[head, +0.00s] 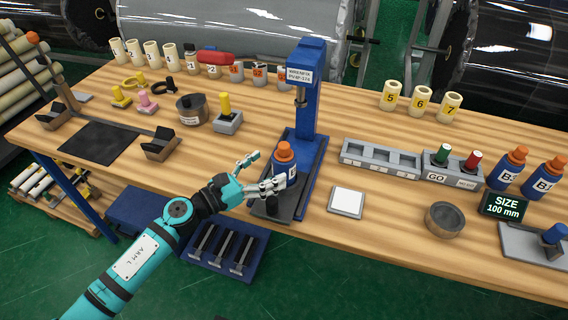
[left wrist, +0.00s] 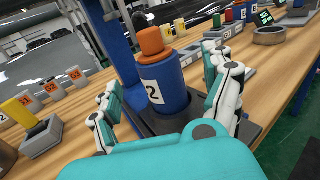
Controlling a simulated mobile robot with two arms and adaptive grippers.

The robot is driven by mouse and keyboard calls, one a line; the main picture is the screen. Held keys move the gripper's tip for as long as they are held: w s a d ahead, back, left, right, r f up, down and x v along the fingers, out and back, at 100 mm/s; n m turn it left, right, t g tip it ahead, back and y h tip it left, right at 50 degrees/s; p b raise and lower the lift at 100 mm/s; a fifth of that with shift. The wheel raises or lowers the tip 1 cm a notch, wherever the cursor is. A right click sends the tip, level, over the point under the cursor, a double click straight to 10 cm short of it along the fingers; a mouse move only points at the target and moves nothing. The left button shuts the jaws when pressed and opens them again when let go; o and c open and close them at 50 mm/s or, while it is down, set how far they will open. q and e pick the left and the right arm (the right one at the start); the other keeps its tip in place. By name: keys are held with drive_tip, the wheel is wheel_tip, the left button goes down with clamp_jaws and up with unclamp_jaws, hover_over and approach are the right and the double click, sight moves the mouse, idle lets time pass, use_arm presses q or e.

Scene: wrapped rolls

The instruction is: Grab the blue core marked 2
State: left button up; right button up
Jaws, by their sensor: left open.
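The blue core marked 2 (head: 284,162) has an orange top and a white label. It stands upright on the dark base of the blue press (head: 308,90). In the left wrist view the core (left wrist: 165,85) shows its 2 clearly, slightly tilted in the picture. My left gripper (head: 262,174) is open, with its fingers on either side of the core at its lower part. In the left wrist view the left gripper (left wrist: 162,85) has gaps between fingers and core, and I cannot tell whether either finger touches. My right gripper does not show.
The press column rises right behind the core. A white square pad (head: 346,202) lies to the right on the wooden table (head: 400,245). A grey slotted tray (head: 380,157), a GO button box (head: 452,168) and two other blue cores (head: 507,168) (head: 545,177) stand farther right.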

sight(278, 159)
use_arm(q)
drive_tip(key=shift+w+d, duration=0.2)
drive_tip(key=shift+d, duration=0.1)
drive_tip(key=x, duration=0.1)
drive_tip(key=p+x, duration=0.1)
drive_tip(key=x, duration=0.1)
drive_tip(key=p+x, duration=0.1)
drive_tip(key=x, duration=0.1)
drive_tip(key=shift+w+a+r, duration=0.15)
drive_tip(key=shift+r, duration=0.15)
drive_tip(key=shift+w+d+f, duration=0.1)
drive_tip(key=shift+w+d, duration=0.05)
drive_tip(key=shift+d, duration=0.05)
drive_tip(key=shift+a, duration=0.1)
drive_tip(key=shift+c, duration=0.3)
drive_tip(key=c, duration=1.3)
